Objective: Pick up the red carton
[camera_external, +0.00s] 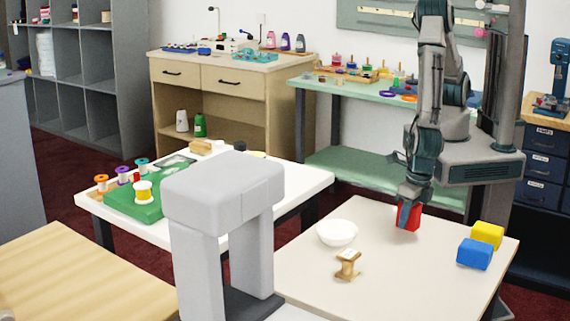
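The red carton (414,219) is at the far side of the pale table (330,275), right of its middle. My gripper (406,212) points straight down over it, with a blue-grey finger in front of part of the carton. The gripper is around the carton's upper part. From this angle I cannot tell whether the fingers press on it or stand slightly apart. I also cannot tell whether the carton rests on the table or is just above it.
A blue box (475,254) and a yellow box (487,235) stand right of the carton. A white bowl (337,233) and a small wooden spool-like stand (348,265) are to its left. The table front is clear. A grey arch-shaped block (224,190) stands in the foreground.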

